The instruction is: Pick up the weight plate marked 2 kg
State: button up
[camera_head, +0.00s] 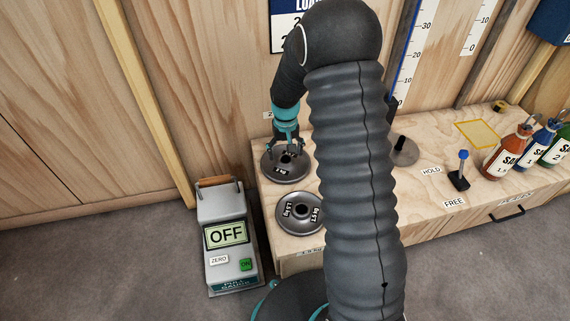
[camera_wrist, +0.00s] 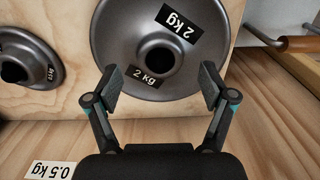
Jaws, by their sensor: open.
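The weight plate marked 2 kg (camera_wrist: 180,74) is a round grey disc with a central hub hole and black labels, filling the upper middle of the wrist view. In the head view this plate (camera_head: 271,168) lies at the back left corner of the wooden bench, partly hidden by my gripper (camera_head: 286,146). In the wrist view my gripper (camera_wrist: 158,88) is open, with its two fingers apart on either side of the plate's near part and hub. I cannot tell whether the fingers touch the plate. Nothing is held between them.
A 1.5 kg plate (camera_head: 301,213) lies just in front on the bench (camera_head: 425,208). A smaller plate (camera_wrist: 24,66) shows at left in the wrist view. A scale reading OFF (camera_head: 228,240) stands left of the bench. A lever (camera_head: 460,172) and several bottles (camera_head: 506,152) stand right.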

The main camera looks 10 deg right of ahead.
notch_tip(320, 180, down, 2)
jog(key=shift+f, duration=0.15)
grip_shut()
jog(key=shift+w, duration=0.1)
jog(key=shift+r, duration=0.25)
